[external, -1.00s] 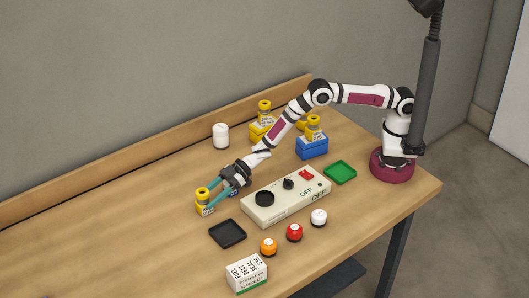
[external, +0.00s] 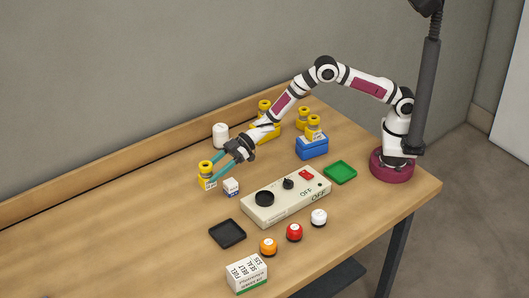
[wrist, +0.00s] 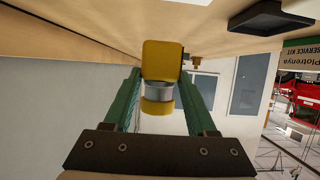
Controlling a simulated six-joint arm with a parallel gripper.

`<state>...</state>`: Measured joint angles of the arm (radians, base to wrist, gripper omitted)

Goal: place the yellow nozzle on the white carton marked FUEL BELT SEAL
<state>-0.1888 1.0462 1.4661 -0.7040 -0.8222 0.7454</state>
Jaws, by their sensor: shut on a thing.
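My gripper (external: 218,172) is shut on a yellow nozzle (external: 206,174) with a round yellow top and a pale label. It holds the nozzle roughly upright, just above the table by the look of it. In the wrist view the nozzle (wrist: 162,62) sits between the two green fingers, with a grey neck and a yellow cap. The white carton marked FUEL BELT SEAL (external: 246,272) lies at the table's front edge, with a green stripe along its bottom. It is well apart from my gripper, toward the front.
Similar yellow nozzles stand behind, one on a blue block (external: 312,148). The left table is clear.

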